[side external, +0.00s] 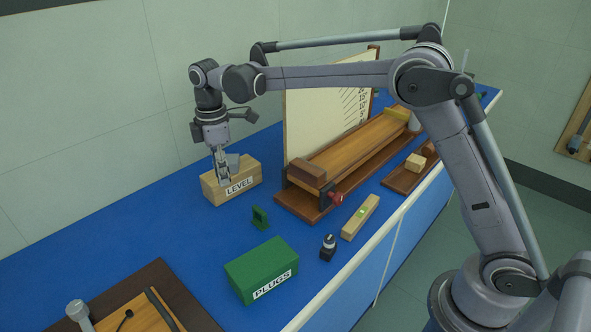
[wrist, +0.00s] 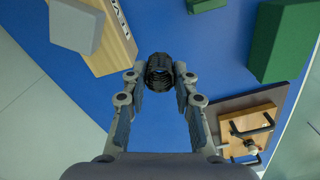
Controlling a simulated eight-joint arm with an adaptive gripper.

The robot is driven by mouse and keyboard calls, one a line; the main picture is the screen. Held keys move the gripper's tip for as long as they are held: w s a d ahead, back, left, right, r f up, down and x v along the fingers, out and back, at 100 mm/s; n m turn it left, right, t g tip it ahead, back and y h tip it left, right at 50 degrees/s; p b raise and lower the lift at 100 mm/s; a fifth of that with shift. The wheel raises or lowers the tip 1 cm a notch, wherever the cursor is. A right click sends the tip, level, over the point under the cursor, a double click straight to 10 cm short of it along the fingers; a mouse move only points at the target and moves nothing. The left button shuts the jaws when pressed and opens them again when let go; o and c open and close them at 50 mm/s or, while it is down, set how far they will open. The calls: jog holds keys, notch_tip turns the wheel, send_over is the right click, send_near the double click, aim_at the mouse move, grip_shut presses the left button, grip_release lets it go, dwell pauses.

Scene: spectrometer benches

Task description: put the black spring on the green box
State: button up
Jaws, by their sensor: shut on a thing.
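The black spring (wrist: 159,72) is a dark ribbed coil, gripped between the two fingertips of my gripper (wrist: 160,77) in the wrist view. In the side external view my gripper (side external: 223,181) points down in front of the wooden LEVEL box, and I cannot make out the spring there. The green box (side external: 262,262), labelled PLUGS, stands on the blue bench, nearer the camera and below right of my gripper. Its top looks bare. The green box also shows at the upper right of the wrist view (wrist: 284,40), apart from the spring.
The wooden LEVEL box (side external: 231,184) has a grey block (wrist: 76,25) on top, close beside my gripper. A small green bracket (side external: 260,217) stands between my gripper and the green box. A black knob (side external: 328,248) and a wooden level (side external: 360,217) are to the right.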

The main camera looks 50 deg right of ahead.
jog(key=shift+s+d+r, duration=0.25)
jog(key=shift+r, duration=0.1)
jog(key=s+d+r+n, duration=0.1)
jog(key=s+d+r, duration=0.15)
jog(key=s, duration=0.75)
jog(key=s+d+r, duration=0.1)
jog(key=s+r, duration=0.2)
jog(key=s, duration=0.7)
send_over(260, 262)
notch_tip(260, 262, down, 7)
jog(key=shift+r, duration=0.15)
jog(key=shift+f, duration=1.95)
jog(key=shift+f, duration=0.1)
jog(key=o, duration=0.9)
jog(key=shift+o, duration=0.2)
